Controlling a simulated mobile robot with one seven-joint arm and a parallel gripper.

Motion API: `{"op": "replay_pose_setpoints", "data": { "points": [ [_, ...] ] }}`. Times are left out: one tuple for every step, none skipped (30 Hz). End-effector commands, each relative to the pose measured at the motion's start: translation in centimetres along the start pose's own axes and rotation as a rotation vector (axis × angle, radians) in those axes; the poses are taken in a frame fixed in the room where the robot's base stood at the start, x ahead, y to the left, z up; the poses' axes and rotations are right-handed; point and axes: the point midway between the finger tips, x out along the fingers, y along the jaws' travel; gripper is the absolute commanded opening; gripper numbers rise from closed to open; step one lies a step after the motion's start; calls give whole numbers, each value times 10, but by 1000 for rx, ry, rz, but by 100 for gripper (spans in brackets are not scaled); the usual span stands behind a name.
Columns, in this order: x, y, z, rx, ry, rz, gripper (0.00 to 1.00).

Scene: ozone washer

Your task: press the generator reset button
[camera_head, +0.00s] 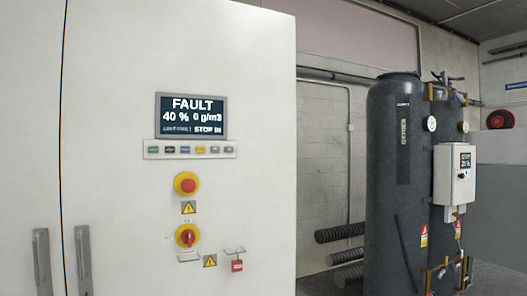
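A pale cabinet (115,100) fills the left of the head view, with a dark display (191,117) reading "FAULT", "40 %" and "0 g/m3". A red mushroom button (187,184) on a yellow base sits under the strip. Below it is a red and yellow rotary switch (187,236). My gripper is not in view, and nothing covers the panel.
A red padlock (237,265) hangs at the panel's lower right. Two door handles (84,262) stand out at lower left. Right of the cabinet are a dark tank (395,150) with gauges, a white control box (455,175) and black corrugated hoses (340,232).

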Motion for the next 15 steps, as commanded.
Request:
{"op": "replay_pose_setpoints", "data": {
  "points": [
    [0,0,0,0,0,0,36],
    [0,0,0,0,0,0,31],
    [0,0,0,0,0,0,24],
    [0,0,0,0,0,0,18],
    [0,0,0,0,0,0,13],
    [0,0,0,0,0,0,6],
    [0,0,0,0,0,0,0],
    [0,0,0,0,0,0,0],
    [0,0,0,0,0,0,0],
    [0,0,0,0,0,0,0],
    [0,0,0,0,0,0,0],
    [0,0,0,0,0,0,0],
    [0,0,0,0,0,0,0],
    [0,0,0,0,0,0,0],
    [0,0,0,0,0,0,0]
  ]
}}
